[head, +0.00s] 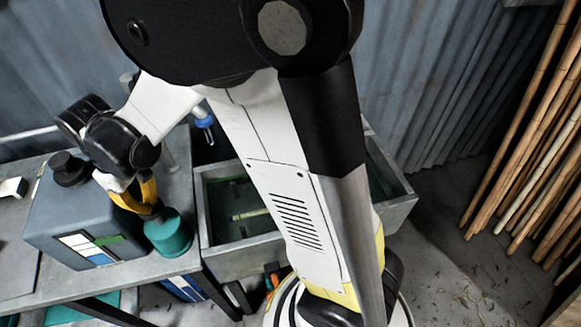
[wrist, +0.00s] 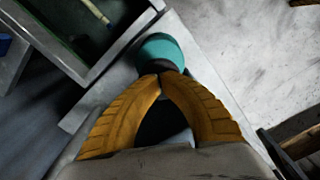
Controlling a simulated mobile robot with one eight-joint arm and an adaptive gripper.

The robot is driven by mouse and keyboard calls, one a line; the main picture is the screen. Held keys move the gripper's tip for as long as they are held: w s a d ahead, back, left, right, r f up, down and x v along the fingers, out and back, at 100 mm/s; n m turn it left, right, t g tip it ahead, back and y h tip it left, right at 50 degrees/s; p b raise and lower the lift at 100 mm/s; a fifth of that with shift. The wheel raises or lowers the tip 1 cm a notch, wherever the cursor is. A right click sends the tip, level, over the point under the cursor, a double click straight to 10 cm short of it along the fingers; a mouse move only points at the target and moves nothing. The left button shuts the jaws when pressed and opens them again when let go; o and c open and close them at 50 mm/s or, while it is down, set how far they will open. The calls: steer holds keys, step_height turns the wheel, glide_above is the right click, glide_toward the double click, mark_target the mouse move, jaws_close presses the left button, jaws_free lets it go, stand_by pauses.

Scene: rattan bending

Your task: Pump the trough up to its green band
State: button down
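A grey tank (head: 70,215) with a dark cap stands on the bench at the left. Contact is unclear.
A grey trough (head: 225,262) with dark greenish contents and a pale stick stands right of the bench, partly hidden by my arm. Bamboo-like poles (head: 535,150) lean at the right. A corrugated wall (head: 430,80) closes the back.

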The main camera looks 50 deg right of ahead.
steer(key=shift+f+b, duration=1.6)
steer(key=shift+f, duration=0.6)
step_height(320, 180, up, 9)
steer(key=p, duration=0.6)
steer(key=shift+f, duration=0.2)
step_height(320, 180, up, 6)
steer(key=p, duration=0.4)
steer(key=s+d+f+m+t+b, duration=0.2)
steer(key=s+d+f+t+b, duration=0.1)
steer(key=s+d+b, duration=0.2)
steer(key=s+d+f+m+t+b, duration=0.3)
steer(key=s+d+t+b, duration=0.1)
steer(key=s+b, duration=0.4)
steer(key=shift+d+b, duration=0.45)
steer(key=shift+b, duration=0.15)
